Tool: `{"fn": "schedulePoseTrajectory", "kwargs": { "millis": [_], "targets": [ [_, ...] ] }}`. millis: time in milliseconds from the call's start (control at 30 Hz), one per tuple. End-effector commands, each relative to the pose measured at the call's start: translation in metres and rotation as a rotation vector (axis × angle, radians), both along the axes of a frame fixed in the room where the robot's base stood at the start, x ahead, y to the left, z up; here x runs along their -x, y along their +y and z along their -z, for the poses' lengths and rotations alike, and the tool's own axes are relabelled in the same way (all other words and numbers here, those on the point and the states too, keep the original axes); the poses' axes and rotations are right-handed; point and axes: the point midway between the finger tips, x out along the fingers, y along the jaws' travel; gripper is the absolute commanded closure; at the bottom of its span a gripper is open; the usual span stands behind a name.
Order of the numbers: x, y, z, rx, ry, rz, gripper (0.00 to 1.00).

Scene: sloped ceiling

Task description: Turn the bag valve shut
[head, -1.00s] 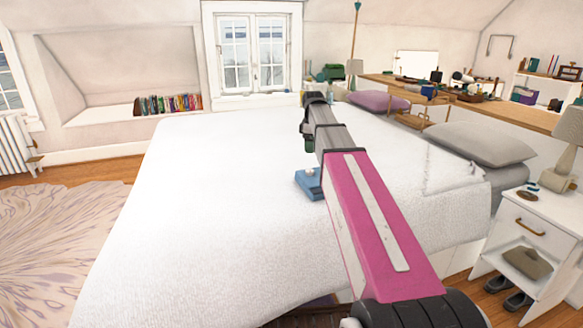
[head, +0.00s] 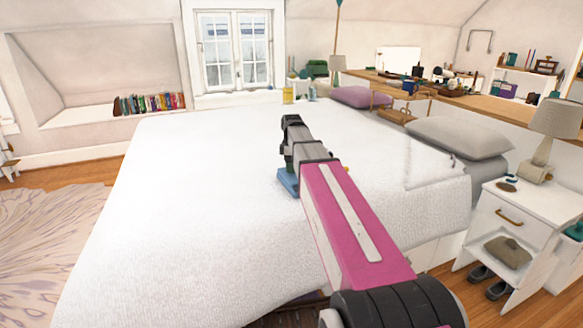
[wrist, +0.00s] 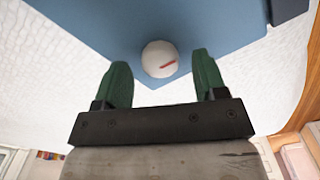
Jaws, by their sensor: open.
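A blue flat bag (head: 288,182) lies on the white bed, partly hidden behind my arm. It fills the upper middle of the wrist view (wrist: 120,25). On it is a round white valve knob (wrist: 155,54) with a short red mark, tilted slightly up to the right. My gripper (wrist: 160,66) is open, its green fingers on the left and right of the knob with gaps on both sides. I cannot tell whether the fingertips are level with the knob. In the head view the fingers are hidden by my arm.
The white bed (head: 190,200) is mostly bare around the bag. Grey pillows (head: 455,135) and a white nightstand (head: 510,225) with a lamp (head: 553,125) stand to the right. A dark block (wrist: 287,10) sits at the upper right of the wrist view.

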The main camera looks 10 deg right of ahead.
Motion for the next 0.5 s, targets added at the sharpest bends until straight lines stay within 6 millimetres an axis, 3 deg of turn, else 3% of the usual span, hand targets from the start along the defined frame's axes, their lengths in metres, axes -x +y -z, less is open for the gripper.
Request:
{"fn": "schedulePoseTrajectory", "kwargs": {
  "millis": [433, 500],
  "targets": [
    [0.0000, 0.0001, 0.0086, 0.000, -0.001, 0.000, 0.35],
    [0.0000, 0.0001, 0.0086, 0.000, 0.000, 0.000, 0.58]
  ]
}}
